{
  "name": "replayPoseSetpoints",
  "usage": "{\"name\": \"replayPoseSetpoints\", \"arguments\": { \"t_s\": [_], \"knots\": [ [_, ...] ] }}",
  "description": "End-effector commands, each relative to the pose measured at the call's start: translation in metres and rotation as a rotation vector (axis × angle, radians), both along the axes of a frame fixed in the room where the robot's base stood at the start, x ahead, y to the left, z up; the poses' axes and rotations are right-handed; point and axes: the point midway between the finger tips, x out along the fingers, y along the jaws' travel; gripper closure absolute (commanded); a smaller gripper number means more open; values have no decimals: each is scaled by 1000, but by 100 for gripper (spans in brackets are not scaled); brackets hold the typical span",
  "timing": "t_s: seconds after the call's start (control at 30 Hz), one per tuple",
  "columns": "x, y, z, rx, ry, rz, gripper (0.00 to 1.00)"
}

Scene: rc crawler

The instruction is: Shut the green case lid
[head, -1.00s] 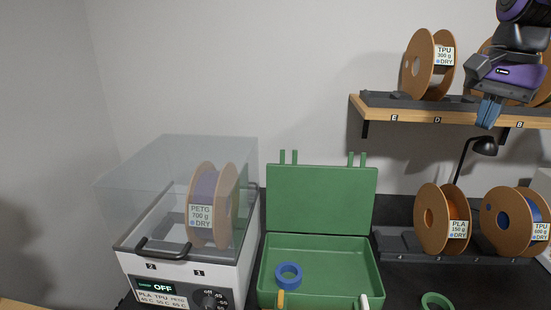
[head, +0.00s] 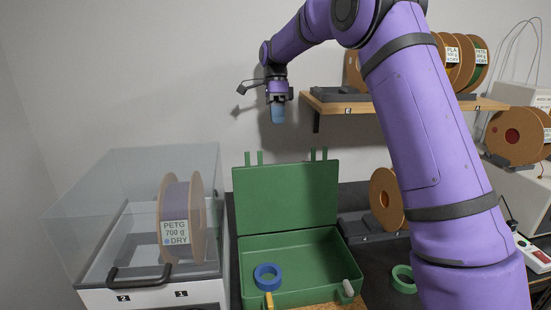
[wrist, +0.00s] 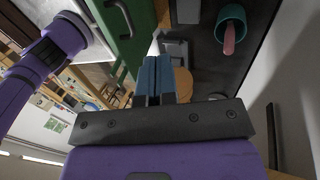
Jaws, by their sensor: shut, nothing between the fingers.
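The green case (head: 300,298) stands open on the dark bench. Its lid (head: 290,198) stands upright at the back, leaning slightly back, with green latch tabs sticking up from its top edge. A blue ring (head: 267,277) lies inside at the left. An orange latch and a pale one show on the front wall. My gripper (head: 278,116) is above the lid's top edge, apart from it, fingers pointing down, shut and empty. In the wrist view, the shut blue fingers (wrist: 155,80) show beside a green panel (wrist: 132,45) with a dark handle, likely the lid's outer face.
A dryer with a clear cover and a PETG spool (head: 181,220) stands left of the case. A wooden shelf (head: 335,104) with spools is at the right, partly behind my arm. A green ring (head: 403,279) lies right of the case. A teal cup (wrist: 230,22) shows in the wrist view.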

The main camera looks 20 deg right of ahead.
Motion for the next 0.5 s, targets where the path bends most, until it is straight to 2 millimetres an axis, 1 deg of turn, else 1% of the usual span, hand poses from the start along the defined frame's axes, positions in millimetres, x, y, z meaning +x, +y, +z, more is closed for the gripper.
{"name": "replayPoseSetpoints", "arguments": {
  "t_s": [0.17,0.27,0.5],
  "knots": [
    [-1,1,-10,-4,8,-13,100],
    [-6,1,-22,-4,9,-13,100],
    [-22,5,-64,-3,9,-12,100]
  ]
}}
